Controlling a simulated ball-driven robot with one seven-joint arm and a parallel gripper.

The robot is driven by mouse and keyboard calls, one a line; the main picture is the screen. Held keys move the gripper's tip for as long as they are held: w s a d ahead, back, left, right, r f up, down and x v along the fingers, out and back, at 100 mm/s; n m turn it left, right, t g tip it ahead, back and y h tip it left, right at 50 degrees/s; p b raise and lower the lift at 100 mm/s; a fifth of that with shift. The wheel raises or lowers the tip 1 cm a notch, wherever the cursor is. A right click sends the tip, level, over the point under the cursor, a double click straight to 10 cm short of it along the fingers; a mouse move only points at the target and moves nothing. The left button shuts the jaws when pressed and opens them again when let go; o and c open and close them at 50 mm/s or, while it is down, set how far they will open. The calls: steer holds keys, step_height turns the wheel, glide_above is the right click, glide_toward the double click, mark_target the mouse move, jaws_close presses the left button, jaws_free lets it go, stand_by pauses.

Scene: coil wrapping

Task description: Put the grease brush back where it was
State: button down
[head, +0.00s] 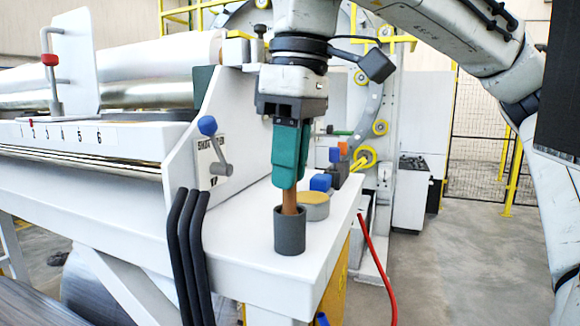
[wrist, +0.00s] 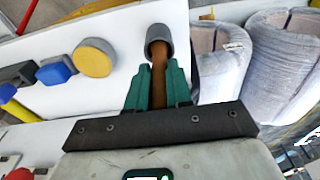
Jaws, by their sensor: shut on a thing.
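The grease brush (head: 289,196) shows as a brown wooden handle between the green fingers of my gripper (head: 287,182). Its lower end is inside a dark grey cup (head: 289,232) on the white shelf, so that end is hidden. The wrist view also shows the brown handle (wrist: 159,78) running from between my green fingers (wrist: 158,85) into the mouth of the grey cup (wrist: 159,40). My gripper is shut on the handle, pointing down just above the cup. I cannot tell whether the brush touches the cup's bottom.
A round tin with a yellow top (head: 312,199) stands on the shelf (head: 250,262) close behind the cup, with a blue block (head: 321,182) beyond it. A blue-knobbed lever (head: 208,126) is left of my gripper. Black hoses (head: 188,250) hang at the shelf's left.

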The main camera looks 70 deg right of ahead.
mark_target(297, 214)
steer(key=shift+f, duration=0.2)
steer(key=c, duration=1)
jaws_free()
steer(key=shift+c, duration=0.2)
step_height(297, 214, up, 12)
steer(key=s+p, duration=0.1)
steer(key=p, duration=0.5)
steer(key=shift+r, duration=0.2)
steer(key=shift+s, duration=0.1)
